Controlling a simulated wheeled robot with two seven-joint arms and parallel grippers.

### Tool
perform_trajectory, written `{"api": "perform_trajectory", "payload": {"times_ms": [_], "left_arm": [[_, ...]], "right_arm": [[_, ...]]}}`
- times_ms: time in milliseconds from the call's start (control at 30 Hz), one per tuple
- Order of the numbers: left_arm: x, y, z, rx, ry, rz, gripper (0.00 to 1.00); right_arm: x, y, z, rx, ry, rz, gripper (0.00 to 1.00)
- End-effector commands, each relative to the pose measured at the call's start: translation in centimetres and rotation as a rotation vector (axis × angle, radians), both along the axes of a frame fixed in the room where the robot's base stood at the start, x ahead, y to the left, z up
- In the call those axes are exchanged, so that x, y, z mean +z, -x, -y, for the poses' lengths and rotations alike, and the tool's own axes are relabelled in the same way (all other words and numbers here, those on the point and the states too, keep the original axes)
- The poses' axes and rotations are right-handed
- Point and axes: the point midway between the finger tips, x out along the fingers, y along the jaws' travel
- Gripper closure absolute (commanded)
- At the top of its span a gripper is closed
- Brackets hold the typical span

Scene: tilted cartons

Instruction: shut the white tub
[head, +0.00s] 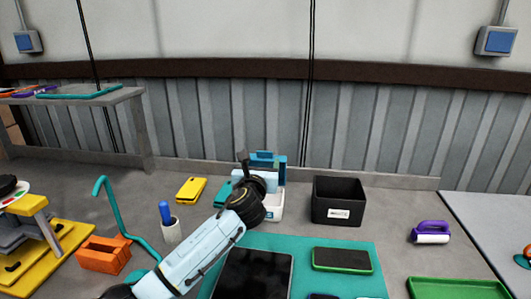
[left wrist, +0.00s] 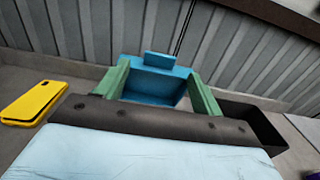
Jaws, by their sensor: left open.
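The white tub (head: 276,207) stands on the workbench near the back, left of a black bin, and is partly hidden behind my left gripper. Its blue lid (head: 268,157) shows raised at the tub's back; in the left wrist view the blue lid (left wrist: 155,82) shows beyond and between my fingers. My left gripper (head: 262,178) reaches over the tub from the front left. In the left wrist view its two green fingers (left wrist: 159,70) are apart, with nothing visibly clamped. Whether they touch the lid, I cannot tell. My right gripper is not in view.
The black bin (head: 338,204) stands close right of the tub. A yellow phone (head: 191,189) lies to the left, near a white cup (head: 171,230) with a blue item. A teal mat (head: 315,243) with a tablet (head: 253,275) and green-edged phone (head: 342,260) lies in front.

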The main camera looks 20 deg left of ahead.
Motion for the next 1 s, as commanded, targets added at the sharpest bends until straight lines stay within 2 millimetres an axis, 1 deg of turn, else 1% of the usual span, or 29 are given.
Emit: {"api": "perform_trajectory", "payload": {"times_ms": [33,200,400,500,700,1000], "left_arm": [[-0.1,-0.9,-0.2,0.001,0.003,0.001,0.33],[-0.1,-3.5,-0.8,0.000,0.003,0.001,0.33],[-0.1,-6.2,-1.5,0.000,0.002,0.001,0.33],[-0.1,-7.2,-1.8,0.001,0.002,0.001,0.33],[-0.1,-8.4,-2.1,-0.001,0.003,0.000,0.33],[0.0,-8.6,-2.2,-0.002,0.002,0.001,0.33]], "right_arm": [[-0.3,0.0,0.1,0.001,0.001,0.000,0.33],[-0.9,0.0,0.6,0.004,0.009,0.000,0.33],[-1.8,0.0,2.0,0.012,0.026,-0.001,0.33],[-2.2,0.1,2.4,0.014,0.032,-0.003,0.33],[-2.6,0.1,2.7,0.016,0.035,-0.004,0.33],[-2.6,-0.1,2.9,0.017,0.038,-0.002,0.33]]}}
